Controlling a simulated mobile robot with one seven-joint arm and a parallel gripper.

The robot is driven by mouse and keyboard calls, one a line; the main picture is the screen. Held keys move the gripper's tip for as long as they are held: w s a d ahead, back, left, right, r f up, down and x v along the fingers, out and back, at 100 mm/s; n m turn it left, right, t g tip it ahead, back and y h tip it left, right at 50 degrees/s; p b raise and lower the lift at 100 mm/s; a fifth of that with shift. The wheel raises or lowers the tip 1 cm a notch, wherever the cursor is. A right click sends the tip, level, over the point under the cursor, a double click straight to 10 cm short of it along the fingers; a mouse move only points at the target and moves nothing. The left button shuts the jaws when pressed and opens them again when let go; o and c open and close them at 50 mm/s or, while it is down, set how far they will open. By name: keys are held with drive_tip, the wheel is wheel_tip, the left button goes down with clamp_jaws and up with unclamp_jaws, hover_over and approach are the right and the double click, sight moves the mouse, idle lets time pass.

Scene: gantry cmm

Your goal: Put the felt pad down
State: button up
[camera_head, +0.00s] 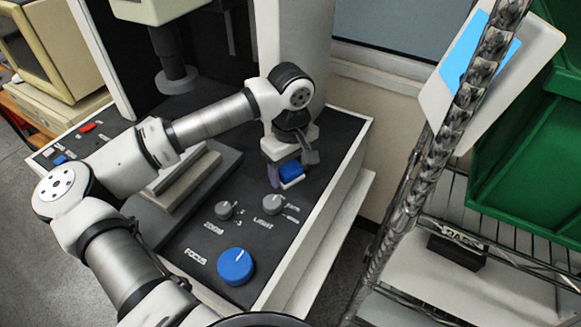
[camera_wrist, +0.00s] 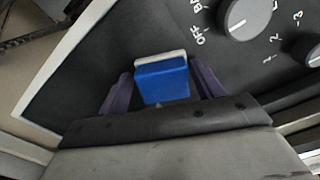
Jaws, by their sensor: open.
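The felt pad, a blue block with a pale layer along one edge, shows in the head view (camera_head: 291,171) at the right part of the dark console top (camera_head: 318,137). In the wrist view the felt pad (camera_wrist: 163,82) lies between the two purple fingers of my gripper (camera_wrist: 162,86). My gripper (camera_head: 287,174) points down over the console. Its fingers are open, one on each side of the pad, with narrow gaps visible. The pad appears to rest on the dark surface, but its underside is hidden.
A grey LIGHT knob (camera_head: 273,204) stands just in front of the pad. A grey ZOOM knob (camera_head: 225,210) and a large blue FOCUS knob (camera_head: 235,267) are nearer. A stepped grey stage (camera_head: 188,172) is to the left. A wire rack post (camera_head: 430,165) rises at right.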

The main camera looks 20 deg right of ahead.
sight(290, 168)
drive_tip(key=shift+s+a, duration=0.1)
drive_tip(key=shift+a, duration=0.1)
drive_tip(key=shift+r+p, duration=0.25)
drive_tip(key=shift+p, duration=0.15)
drive_tip(key=shift+r+b, duration=0.3)
drive_tip(key=shift+r, duration=0.05)
wheel_tip(290, 168, up, 11)
drive_tip(key=b, duration=0.2)
drive_tip(key=shift+r, duration=0.15)
drive_tip(key=shift+s, duration=0.1)
